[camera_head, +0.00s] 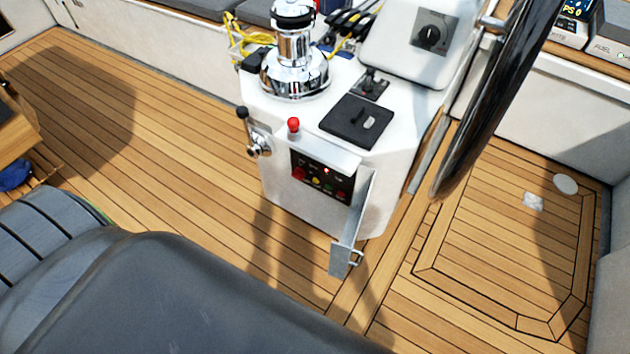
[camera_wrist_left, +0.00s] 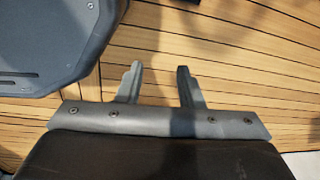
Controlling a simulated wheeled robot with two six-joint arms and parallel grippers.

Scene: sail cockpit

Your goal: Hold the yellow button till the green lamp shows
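The control panel (camera_head: 322,176) is a dark recessed plate on the front of the white pedestal (camera_head: 285,195). The small yellow button (camera_head: 317,181) sits low in the middle of it. Red buttons sit on both sides, and a small point above it glows red (camera_head: 326,170). I cannot make out a lit green lamp. A grey metal flap (camera_head: 350,235) stands open at the panel's right. My left gripper (camera_wrist_left: 158,68) shows only in the left wrist view, fingers apart and empty, above the teak deck. The button is not in that view. My right gripper is not seen.
A steering wheel (camera_head: 487,95) rises right of the pedestal. A chrome winch (camera_head: 294,65), a red-knobbed lever (camera_head: 293,125) and a black-knobbed lever (camera_head: 243,113) stand out from the pedestal. The deck (camera_head: 185,190) left of it is clear.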

